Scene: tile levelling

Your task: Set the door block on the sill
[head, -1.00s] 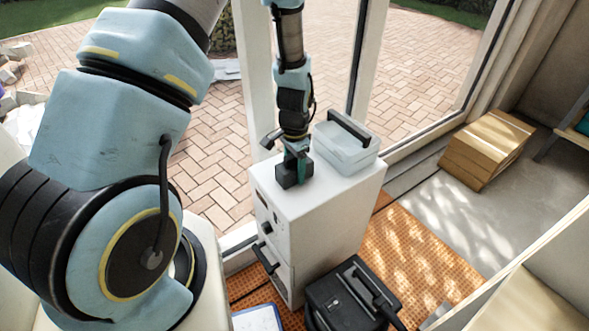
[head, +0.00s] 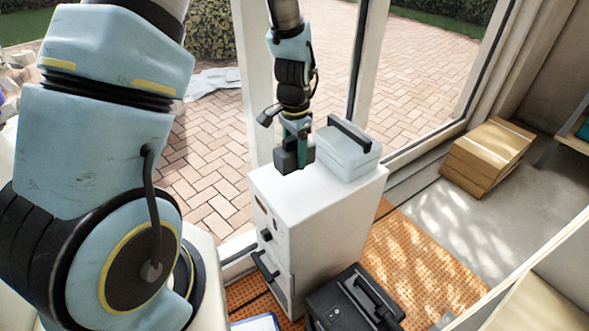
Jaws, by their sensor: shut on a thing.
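A dark grey block (head: 287,160), which I take as the door block, is between the jaws of my gripper (head: 298,140). The gripper points down and is shut on the block, with teal parts at its fingers. The block is over the back left part of the white cabinet's top (head: 325,190); it looks slightly raised, though the gap is hard to judge. The pale sill (head: 412,158) runs along the foot of the glass door frame, behind and right of the cabinet. The fingers partly hide the block.
A black case (head: 352,300) is in front of the cabinet. Cardboard boxes (head: 487,155) sit at right. An orange mat (head: 420,255) covers open floor.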

